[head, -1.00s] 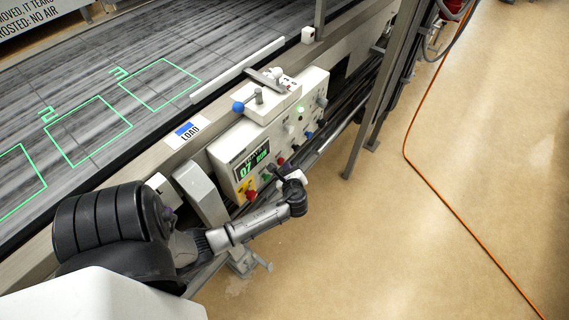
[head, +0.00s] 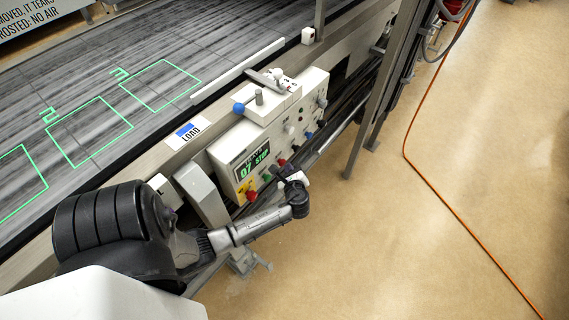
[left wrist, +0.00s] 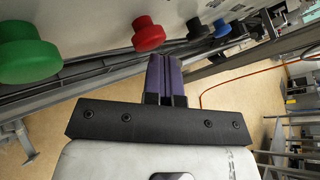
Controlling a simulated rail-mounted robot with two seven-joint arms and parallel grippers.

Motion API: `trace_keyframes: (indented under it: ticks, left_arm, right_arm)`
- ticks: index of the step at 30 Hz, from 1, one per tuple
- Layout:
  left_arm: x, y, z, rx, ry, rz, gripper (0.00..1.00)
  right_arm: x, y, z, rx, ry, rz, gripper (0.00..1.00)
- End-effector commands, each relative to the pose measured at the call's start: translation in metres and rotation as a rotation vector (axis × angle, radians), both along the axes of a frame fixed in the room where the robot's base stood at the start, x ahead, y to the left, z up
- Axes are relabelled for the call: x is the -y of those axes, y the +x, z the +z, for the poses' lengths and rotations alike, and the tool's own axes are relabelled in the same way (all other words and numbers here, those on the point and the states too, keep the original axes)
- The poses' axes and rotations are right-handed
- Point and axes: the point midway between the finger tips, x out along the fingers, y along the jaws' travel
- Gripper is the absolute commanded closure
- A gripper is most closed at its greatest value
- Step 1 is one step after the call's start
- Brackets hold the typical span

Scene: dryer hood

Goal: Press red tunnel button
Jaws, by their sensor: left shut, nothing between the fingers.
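The red button (left wrist: 147,34) is a round knob on the lower face of the white control box, between a green button (left wrist: 25,50) and a black one (left wrist: 197,30). In the head view the red button (head: 282,162) sits right of the display. The display (head: 252,162) reads "07 STOP". My left gripper (left wrist: 168,60) is shut and empty, its purple fingertips just below and right of the red button. I cannot tell for sure whether they touch it. In the head view my left gripper (head: 284,175) is before the button row, its tips partly hidden. My right gripper is not in view.
A red stop knob (head: 252,194) on a yellow plate is at the box's lower left. A blue button (left wrist: 221,28) is right of the black one. A blue-tipped lever (head: 239,107) is on top. The conveyor belt (head: 70,85) lies behind; the floor in front is open.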

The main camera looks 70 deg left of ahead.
Motion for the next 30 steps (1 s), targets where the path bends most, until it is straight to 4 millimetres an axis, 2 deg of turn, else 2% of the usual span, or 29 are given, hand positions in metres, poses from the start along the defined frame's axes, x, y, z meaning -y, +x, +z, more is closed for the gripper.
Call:
trace_keyframes:
  ticks: [7,20,30]
  left_arm:
    - [0.010,0.006,0.001,0.001,0.000,-0.001,1.00]
    - [0.013,0.007,0.001,0.002,0.000,-0.002,1.00]
    - [0.034,0.019,0.002,0.002,-0.002,-0.002,1.00]
  right_arm:
    - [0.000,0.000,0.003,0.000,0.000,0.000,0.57]
    - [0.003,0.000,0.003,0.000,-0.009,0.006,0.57]
    - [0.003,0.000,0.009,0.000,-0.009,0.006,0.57]
